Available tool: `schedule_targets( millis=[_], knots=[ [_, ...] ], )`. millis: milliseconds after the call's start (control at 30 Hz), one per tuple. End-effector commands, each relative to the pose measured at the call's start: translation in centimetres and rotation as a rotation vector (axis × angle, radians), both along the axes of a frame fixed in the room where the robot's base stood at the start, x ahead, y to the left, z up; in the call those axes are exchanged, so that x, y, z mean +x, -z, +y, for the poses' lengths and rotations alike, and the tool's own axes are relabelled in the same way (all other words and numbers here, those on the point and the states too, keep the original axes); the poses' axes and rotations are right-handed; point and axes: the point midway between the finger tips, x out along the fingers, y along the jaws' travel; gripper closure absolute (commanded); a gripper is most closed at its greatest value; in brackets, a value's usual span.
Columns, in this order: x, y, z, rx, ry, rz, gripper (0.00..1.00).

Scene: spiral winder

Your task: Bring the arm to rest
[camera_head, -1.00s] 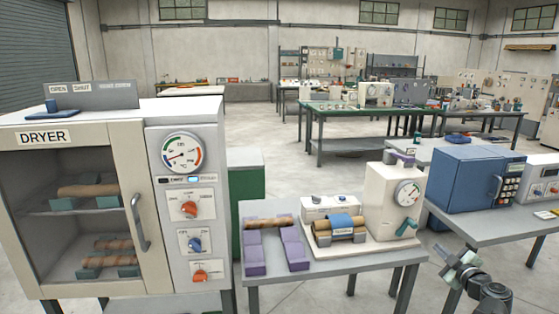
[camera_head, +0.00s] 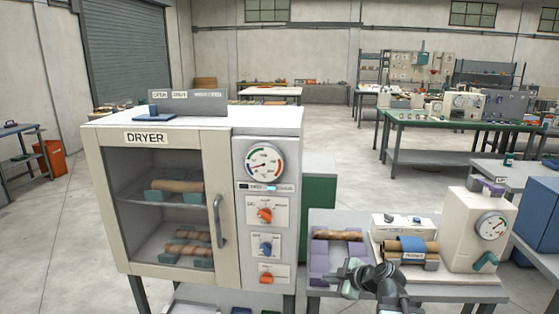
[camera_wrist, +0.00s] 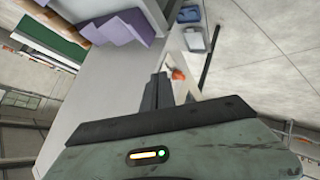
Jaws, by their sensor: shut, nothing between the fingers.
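My gripper (camera_head: 350,272) shows at the bottom of the head view, in front of the winder table's left part. Its fingers also show in the wrist view (camera_wrist: 170,90), close together with nothing between them. In the head view the gripper overlaps the lower part of the purple stands (camera_head: 318,262); the wrist view also shows purple blocks (camera_wrist: 118,32) at upper left, apart from the fingers. My arm's wrist joint shows beside the gripper, and the rest of the arm is out of frame.
The dryer (camera_head: 160,200) stands at the left with its door shut and wrapped tubes on its shelves. The winder (camera_head: 478,232) stands on the grey table (camera_head: 430,290) at right. A blue box (camera_head: 540,215) is at the right edge. Open floor (camera_head: 60,250) lies left of the dryer.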

Motion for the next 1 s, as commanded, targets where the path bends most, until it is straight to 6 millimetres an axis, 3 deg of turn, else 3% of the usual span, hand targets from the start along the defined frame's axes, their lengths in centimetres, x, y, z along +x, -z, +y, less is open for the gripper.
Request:
schedule_targets(
  millis=[33,67,100,167,233,300,400,500,667,1000],
  knots=[
    [-1.6,0.9,4.2,-0.004,-0.024,0.123,1.00],
    [-2.8,2.0,6.2,-0.012,-0.014,0.219,1.00],
    [-4.5,3.3,7.7,-0.027,0.027,0.341,1.00],
    [-6.7,5.0,8.5,-0.054,0.134,0.505,1.00],
    [-8.9,6.5,7.4,-0.086,0.319,0.669,1.00],
    [-10.7,7.6,4.7,-0.100,0.555,0.795,1.00],
    [-12.8,8.2,1.8,-0.097,0.870,0.909,1.00],
    [-14.1,8.2,0.5,-0.061,1.094,0.966,1.00],
    [-14.5,8.2,0.3,0.003,1.231,0.998,1.00],
    [-14.4,8.2,0.3,0.011,1.237,0.998,1.00]
  ],
)
